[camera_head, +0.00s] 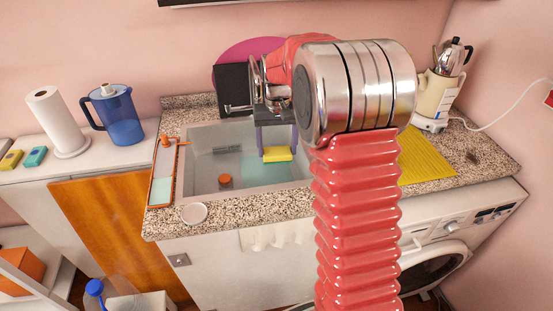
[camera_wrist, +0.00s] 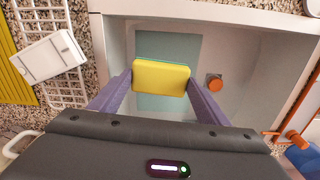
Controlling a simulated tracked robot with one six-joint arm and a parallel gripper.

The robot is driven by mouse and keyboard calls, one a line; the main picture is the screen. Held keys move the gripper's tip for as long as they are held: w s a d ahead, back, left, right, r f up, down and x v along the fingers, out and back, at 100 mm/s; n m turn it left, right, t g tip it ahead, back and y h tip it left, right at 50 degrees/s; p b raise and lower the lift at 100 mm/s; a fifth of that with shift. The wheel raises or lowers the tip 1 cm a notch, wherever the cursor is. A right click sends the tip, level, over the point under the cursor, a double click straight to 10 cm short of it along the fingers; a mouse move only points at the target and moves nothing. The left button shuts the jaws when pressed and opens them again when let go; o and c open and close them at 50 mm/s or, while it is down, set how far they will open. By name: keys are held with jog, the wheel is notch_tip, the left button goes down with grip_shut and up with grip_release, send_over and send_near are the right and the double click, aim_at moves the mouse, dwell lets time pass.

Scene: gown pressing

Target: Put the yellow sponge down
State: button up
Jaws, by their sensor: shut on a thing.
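The yellow sponge (camera_head: 277,154) is between the two purple fingers of my gripper (camera_head: 276,140), over the sink (camera_head: 202,160). In the wrist view the sponge (camera_wrist: 160,78) shows its yellow face with a thin teal edge on the far side. My gripper (camera_wrist: 160,88) is shut on its two ends. The sink basin (camera_wrist: 255,60) lies below, with a pale teal patch (camera_wrist: 165,45) on its floor behind the sponge. The exact height of the sponge above the basin floor cannot be told.
An orange round piece (camera_head: 225,180) sits in the sink. An orange-framed tray (camera_head: 162,170) is at the left rim. A yellow mat (camera_head: 425,157) lies right on the speckled counter (camera_head: 225,220). A white dish (camera_head: 194,213) is at the front edge. A blue pitcher (camera_head: 117,115) stands left.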

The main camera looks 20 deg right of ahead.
jog(key=shift+m, duration=0.4)
jog(key=w+a+r, duration=0.1)
jog(key=r, duration=0.1)
jog(key=a+r, duration=0.1)
jog(key=r, duration=0.1)
jog(key=w+a+r, duration=0.1)
jog(key=r, duration=0.1)
jog(key=shift+w+a+r, duration=0.35)
jog(key=shift+r, duration=0.05)
jog(key=w+a+r, duration=0.3)
jog(key=a+r, duration=0.1)
jog(key=a, duration=0.4)
jog(key=shift+r+n, duration=0.3)
jog(key=shift+n, duration=0.1)
jog(key=shift+a, duration=0.15)
